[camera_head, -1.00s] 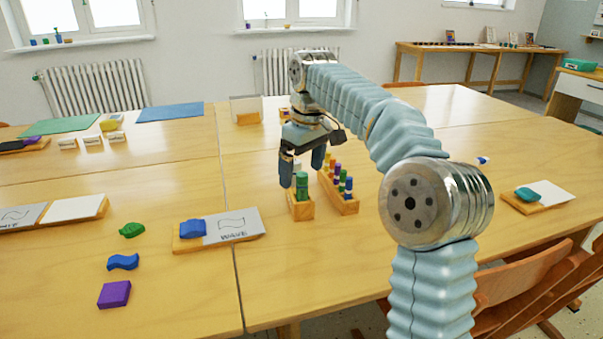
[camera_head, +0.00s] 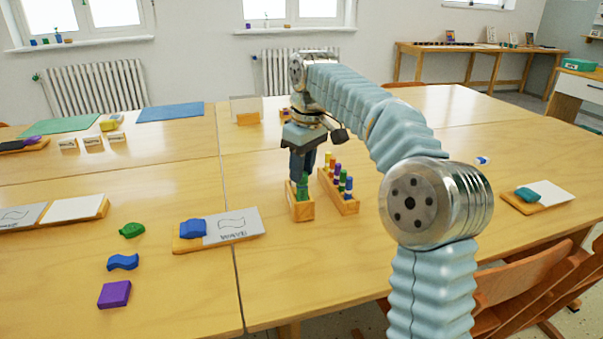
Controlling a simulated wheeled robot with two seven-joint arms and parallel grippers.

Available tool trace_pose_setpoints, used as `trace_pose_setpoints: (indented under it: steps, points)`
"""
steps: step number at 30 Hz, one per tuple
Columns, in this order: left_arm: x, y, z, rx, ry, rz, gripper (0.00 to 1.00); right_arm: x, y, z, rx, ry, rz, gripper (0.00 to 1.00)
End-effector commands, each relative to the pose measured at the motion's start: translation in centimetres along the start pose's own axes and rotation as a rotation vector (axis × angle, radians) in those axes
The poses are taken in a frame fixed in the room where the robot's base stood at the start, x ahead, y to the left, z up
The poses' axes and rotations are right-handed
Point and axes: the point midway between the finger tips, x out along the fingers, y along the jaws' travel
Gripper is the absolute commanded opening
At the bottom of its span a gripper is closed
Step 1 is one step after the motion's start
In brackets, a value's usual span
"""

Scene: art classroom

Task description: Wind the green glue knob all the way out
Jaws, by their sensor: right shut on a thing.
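The green glue knob (camera_head: 303,187) stands in a small wooden holder (camera_head: 301,211) near the middle of the table. My right gripper (camera_head: 301,177) comes down over it from above and is shut on it, the fingers covering the knob's upper part. The lower green part shows just above the holder. How far the knob is wound cannot be told. My left gripper is not in view.
A wooden rack (camera_head: 339,193) with several coloured pegs stands close to the right of the holder. A wooden board with a WAVE card (camera_head: 233,225) and a blue piece (camera_head: 193,228) lies to the left. The table's front is mostly clear.

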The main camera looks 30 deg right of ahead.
Motion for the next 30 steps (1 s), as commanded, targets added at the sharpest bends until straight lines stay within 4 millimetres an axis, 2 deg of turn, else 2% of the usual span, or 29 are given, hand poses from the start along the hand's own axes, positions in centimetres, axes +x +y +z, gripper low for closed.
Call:
trace_pose_setpoints:
  steps: [14, 17, 27, 30]
  points:
    - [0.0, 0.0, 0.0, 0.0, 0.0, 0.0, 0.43, -0.01, -0.02, 0.0, 0.035, 0.0, 0.004, 0.15]
    - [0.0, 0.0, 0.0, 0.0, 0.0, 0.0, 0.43, -0.04, -0.06, -0.03, 0.179, 0.001, 0.022, 0.15]
    - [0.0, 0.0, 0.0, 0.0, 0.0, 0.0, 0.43, 0.0, -0.06, -0.06, 0.852, 0.0, 0.105, 0.15]
    - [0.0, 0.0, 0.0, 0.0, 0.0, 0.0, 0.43, -0.02, -0.01, -0.01, 0.962, 0.0, 0.117, 0.15]
